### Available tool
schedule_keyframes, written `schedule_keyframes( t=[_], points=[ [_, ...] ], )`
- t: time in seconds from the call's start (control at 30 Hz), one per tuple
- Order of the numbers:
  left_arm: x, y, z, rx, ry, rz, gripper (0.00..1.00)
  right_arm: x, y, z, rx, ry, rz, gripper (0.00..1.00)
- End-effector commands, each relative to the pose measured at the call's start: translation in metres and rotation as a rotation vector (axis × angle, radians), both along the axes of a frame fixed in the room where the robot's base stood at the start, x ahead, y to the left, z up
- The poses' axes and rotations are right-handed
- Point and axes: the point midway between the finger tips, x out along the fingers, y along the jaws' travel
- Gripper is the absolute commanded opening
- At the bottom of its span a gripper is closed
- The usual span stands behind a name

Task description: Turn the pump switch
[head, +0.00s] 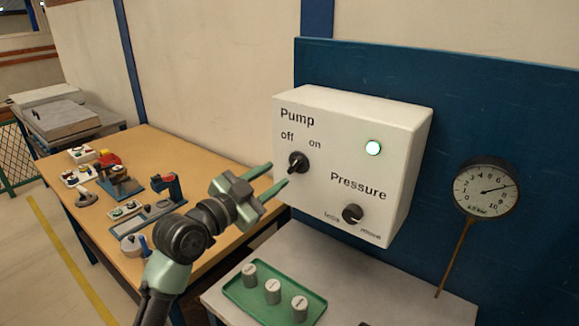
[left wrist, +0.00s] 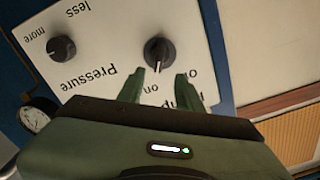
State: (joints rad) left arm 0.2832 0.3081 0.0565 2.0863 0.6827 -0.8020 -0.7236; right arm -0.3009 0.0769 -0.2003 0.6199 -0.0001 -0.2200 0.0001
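The pump switch (head: 298,162) is a black round knob on the white panel box (head: 345,115), under the labels "off" and "on". In the left wrist view the switch (left wrist: 159,53) shows upside down, its white mark pointing down, seemingly toward "on". My left gripper (head: 279,174) is open and empty, its fingertips close in front of the switch and slightly to its left. In the left wrist view the fingers (left wrist: 160,77) are spread with the knob just beyond their tips, not between them. My right gripper is not in view.
The pressure knob (head: 352,214) sits lower right. A gauge (head: 485,188) on a thin stem stands right of the box. Below are a green tray (head: 237,293) with grey weights and a wooden bench (head: 160,146) with parts.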

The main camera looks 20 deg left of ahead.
Motion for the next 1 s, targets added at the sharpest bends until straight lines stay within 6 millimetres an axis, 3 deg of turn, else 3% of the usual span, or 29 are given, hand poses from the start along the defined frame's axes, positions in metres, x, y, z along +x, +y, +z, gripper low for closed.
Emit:
schedule_keyframes(
  t=[0.2,0.4,0.77,0.9,1.0],
  points=[
    [0.034,-0.014,0.002,-0.004,0.003,-0.001,0.35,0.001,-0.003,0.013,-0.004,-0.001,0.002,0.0],
    [0.056,-0.022,0.0,-0.001,0.005,-0.001,0.35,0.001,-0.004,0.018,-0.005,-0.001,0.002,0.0],
    [0.062,-0.024,-0.002,0.0,0.005,-0.001,0.35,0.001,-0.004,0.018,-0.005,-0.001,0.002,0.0],
    [0.062,-0.024,-0.002,0.0,0.006,-0.001,0.0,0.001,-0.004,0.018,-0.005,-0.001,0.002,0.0],
    [0.062,-0.024,-0.002,0.0,0.006,-0.001,0.0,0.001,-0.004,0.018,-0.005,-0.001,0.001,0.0]
  ],
)
